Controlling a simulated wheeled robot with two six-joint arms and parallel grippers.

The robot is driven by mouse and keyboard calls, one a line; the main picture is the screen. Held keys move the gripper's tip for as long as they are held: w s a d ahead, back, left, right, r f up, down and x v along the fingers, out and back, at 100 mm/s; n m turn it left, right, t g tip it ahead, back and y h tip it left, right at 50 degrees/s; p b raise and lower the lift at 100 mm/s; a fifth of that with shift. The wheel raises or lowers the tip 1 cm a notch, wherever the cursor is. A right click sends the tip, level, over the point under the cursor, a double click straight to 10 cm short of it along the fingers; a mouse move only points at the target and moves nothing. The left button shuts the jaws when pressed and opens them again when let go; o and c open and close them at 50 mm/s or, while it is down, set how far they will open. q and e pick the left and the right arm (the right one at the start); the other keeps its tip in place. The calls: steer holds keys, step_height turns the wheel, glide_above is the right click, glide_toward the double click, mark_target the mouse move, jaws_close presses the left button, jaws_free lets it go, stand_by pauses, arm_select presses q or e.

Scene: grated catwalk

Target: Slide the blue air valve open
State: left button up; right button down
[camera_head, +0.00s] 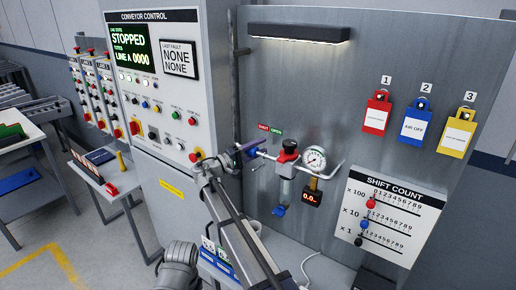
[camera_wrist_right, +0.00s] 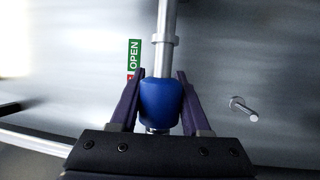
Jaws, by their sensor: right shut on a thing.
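The blue air valve (camera_wrist_right: 160,104) is a short blue sleeve on a grey pipe, in the middle of the right wrist view. My right gripper (camera_wrist_right: 157,85) is shut on it, with one dark purple finger along each side. A green OPEN label (camera_wrist_right: 135,57) is just beyond the valve, left of the pipe; a bit of red shows below it. In the head view my right gripper (camera_head: 250,149) is at the left end of the pipework, below the red SHUT label (camera_head: 263,127) and green OPEN label (camera_head: 276,132). It hides most of the valve there. My left gripper is not in view.
The conveyor control cabinet (camera_head: 150,190) stands close on the left. Red, blue and yellow tags (camera_head: 416,122) hang at the right.

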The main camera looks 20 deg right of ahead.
mark_target(261, 153)
steer(key=shift+s+d, duration=0.95)
steer(key=shift+s, duration=0.3)
steer(key=shift+c, duration=1.8)
jaws_free()
steer(key=shift+a, duration=0.15)
steer(key=b+v, duration=0.1)
steer(key=v, duration=0.6)
steer(key=shift+s+a+f, duration=0.1)
steer(key=shift+a, duration=0.15)
steer(key=shift+d, duration=0.1)
